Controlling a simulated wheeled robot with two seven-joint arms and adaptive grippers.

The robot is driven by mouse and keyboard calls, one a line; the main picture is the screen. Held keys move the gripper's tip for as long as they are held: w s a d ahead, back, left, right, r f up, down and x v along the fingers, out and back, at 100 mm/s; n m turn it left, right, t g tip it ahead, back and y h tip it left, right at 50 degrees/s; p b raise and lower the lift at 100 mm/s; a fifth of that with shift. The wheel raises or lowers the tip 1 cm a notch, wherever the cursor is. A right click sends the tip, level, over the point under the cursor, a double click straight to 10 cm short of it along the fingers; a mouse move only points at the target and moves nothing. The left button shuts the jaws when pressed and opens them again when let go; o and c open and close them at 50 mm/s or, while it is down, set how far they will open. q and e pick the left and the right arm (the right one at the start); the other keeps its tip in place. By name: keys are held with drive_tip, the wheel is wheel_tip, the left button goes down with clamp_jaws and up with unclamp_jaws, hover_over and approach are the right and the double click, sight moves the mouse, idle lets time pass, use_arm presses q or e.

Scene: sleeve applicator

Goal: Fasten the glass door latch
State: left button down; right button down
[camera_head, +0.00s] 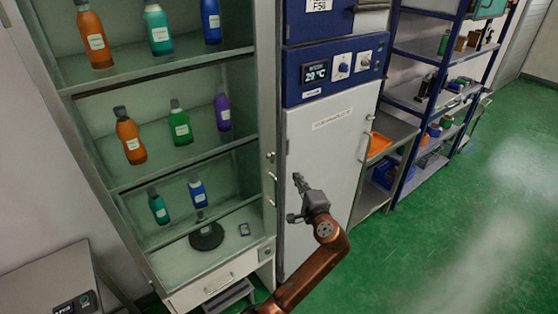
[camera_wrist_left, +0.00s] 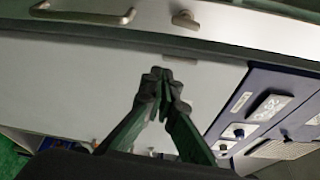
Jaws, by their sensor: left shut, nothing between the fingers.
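The glass-fronted cabinet (camera_head: 262,110) holds several bottles on its shelves and looks closed. A small grey latch (camera_head: 270,157) sits on its right door edge, above a curved door handle (camera_head: 272,190). In the left wrist view the latch (camera_wrist_left: 185,20) is near the top, just beyond the fingertips, with the handle (camera_wrist_left: 82,16) to its left. My left gripper (camera_head: 298,182) is in front of the white appliance door, right of the latch and apart from it. Its fingertips (camera_wrist_left: 161,76) are together and empty. My right gripper is not in view.
The white appliance (camera_head: 325,180) with a blue control panel (camera_head: 338,68) stands close beside the cabinet, behind my left gripper. A blue shelving rack (camera_head: 418,90) with bins is farther right. A grey bench (camera_head: 45,285) is at lower left. Green floor (camera_head: 480,220) is open at right.

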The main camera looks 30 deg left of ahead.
sight(272, 158)
use_arm(q)
drive_tip(key=shift+s+r, duration=0.15)
drive_tip(key=shift+r, duration=0.45)
drive_tip(key=r+p+x, duration=0.1)
drive_tip(key=x, duration=0.9)
drive_tip(key=s, duration=0.1)
drive_tip(key=s+a+p, duration=0.1)
drive_tip(key=s, duration=0.1)
drive_tip(key=shift+s+a+f+p, duration=0.25)
drive_tip(key=shift+s+p, duration=0.05)
drive_tip(key=shift+p, duration=0.1)
